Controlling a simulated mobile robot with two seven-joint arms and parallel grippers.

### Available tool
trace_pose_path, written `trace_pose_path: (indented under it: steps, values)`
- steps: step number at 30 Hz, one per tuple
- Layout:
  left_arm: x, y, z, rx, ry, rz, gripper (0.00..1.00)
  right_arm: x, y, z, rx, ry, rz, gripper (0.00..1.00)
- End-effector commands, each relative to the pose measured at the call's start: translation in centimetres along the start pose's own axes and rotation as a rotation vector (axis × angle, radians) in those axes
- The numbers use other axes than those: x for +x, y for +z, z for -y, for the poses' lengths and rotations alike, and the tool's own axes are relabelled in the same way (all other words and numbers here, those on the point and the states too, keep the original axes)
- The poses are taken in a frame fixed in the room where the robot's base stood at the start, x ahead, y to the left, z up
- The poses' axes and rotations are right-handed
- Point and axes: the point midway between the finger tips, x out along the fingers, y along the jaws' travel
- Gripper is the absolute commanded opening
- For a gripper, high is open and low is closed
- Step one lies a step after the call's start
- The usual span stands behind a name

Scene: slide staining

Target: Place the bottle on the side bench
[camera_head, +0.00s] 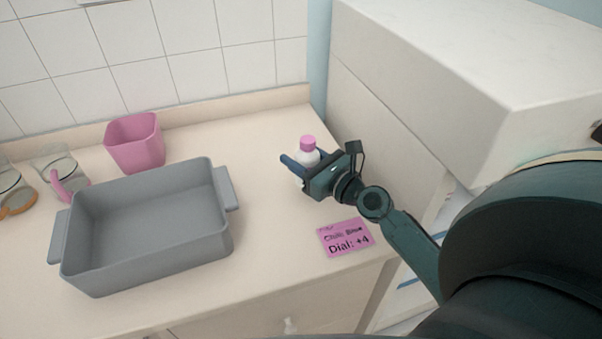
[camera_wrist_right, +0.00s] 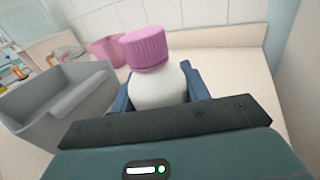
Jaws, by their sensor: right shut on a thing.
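The bottle (camera_head: 306,150) is white with a pink cap and stands near the back right corner of the counter. My right gripper (camera_head: 302,170) is shut around its body, with the cap above the fingers. In the right wrist view the bottle (camera_wrist_right: 157,82) is upright between the two blue fingers (camera_wrist_right: 158,88). Its base is hidden, so I cannot tell whether it touches the counter. The bench (camera_head: 270,245) under it is a cream counter against a tiled wall. My left gripper is not in view.
A grey tub (camera_head: 145,270) with side handles stands left of the bottle. A pink cup (camera_head: 135,145) and glass beakers (camera_head: 60,172) are behind and left of it. A white cabinet (camera_head: 400,110) rises close on the right.

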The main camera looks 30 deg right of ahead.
Motion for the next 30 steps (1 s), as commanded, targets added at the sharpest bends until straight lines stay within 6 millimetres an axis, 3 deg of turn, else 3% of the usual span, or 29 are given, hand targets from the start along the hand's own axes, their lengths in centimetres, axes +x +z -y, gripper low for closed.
trace_pose_path:
  steps: [12, 18, 25, 26, 30]
  values:
    - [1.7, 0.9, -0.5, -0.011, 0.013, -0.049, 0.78, 0.0, -4.8, 0.0, 0.0, 0.0, 0.002, 0.2]
    - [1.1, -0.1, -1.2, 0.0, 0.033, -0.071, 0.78, 0.0, -4.8, 0.0, -0.001, 0.0, 0.003, 0.2]
    - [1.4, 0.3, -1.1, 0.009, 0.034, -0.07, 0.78, 0.0, -5.2, 0.0, 0.0, 0.0, 0.003, 0.2]
    - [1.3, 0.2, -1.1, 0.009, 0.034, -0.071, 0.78, 0.0, -5.2, 0.0, 0.0, 0.0, 0.002, 0.47]
    - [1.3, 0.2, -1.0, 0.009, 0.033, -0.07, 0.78, 0.0, -5.1, 0.0, 0.0, 0.0, 0.002, 0.59]
